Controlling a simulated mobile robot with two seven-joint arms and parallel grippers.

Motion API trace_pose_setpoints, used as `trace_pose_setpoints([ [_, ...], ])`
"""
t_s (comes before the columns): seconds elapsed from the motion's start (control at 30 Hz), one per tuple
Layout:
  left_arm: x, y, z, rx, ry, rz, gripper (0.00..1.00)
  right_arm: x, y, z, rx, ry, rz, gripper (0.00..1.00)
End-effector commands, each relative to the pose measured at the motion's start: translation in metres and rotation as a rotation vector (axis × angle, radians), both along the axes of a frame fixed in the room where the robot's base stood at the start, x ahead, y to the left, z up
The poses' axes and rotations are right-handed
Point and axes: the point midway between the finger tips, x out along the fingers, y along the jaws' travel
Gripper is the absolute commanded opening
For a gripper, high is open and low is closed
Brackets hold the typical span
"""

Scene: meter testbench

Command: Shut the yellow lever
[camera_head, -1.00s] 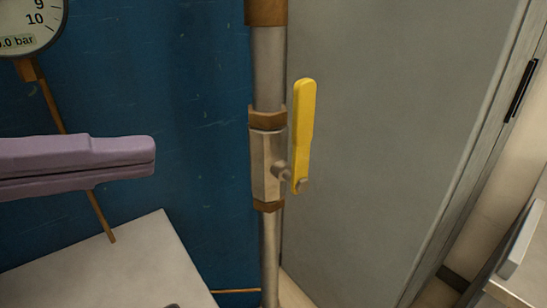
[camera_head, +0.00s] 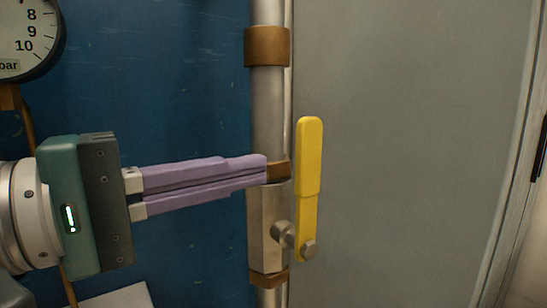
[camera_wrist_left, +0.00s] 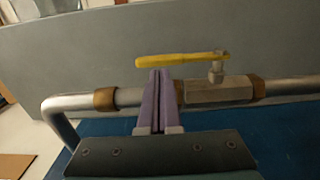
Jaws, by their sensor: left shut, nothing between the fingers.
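The yellow lever (camera_head: 309,180) points straight up along the vertical pipe in the head view, fixed at its lower end to the metal valve body (camera_head: 268,220). My left gripper (camera_head: 266,168) has shut purple fingers with nothing between them. Its tips overlap the pipe at the brass nut, just left of the lever's middle. In the left wrist view the lever (camera_wrist_left: 180,60) runs across just beyond the fingertips (camera_wrist_left: 160,72). I cannot tell whether the tips touch it. My right gripper is not in view.
The metal pipe (camera_head: 268,110) with a brass collar (camera_head: 267,46) stands before a blue panel (camera_head: 160,90). A pressure gauge (camera_head: 25,40) is at the upper left. A grey door or panel (camera_head: 420,130) lies behind the lever, with clear space to the lever's right.

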Motion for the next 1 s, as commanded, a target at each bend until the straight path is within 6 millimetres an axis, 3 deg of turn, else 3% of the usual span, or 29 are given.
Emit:
trace_pose_setpoints([
  [0.1,0.011,-0.015,0.001,-0.004,0.000,0.000,0.00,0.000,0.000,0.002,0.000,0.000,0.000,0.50],
  [0.3,0.021,-0.028,-0.001,0.000,0.002,0.002,0.00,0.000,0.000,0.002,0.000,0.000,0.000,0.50],
  [0.73,0.022,-0.030,0.000,0.003,0.003,0.002,0.00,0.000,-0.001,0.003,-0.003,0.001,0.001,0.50],
  [1.0,0.025,-0.034,0.008,0.052,0.038,0.001,0.00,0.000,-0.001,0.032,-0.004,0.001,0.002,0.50],
])
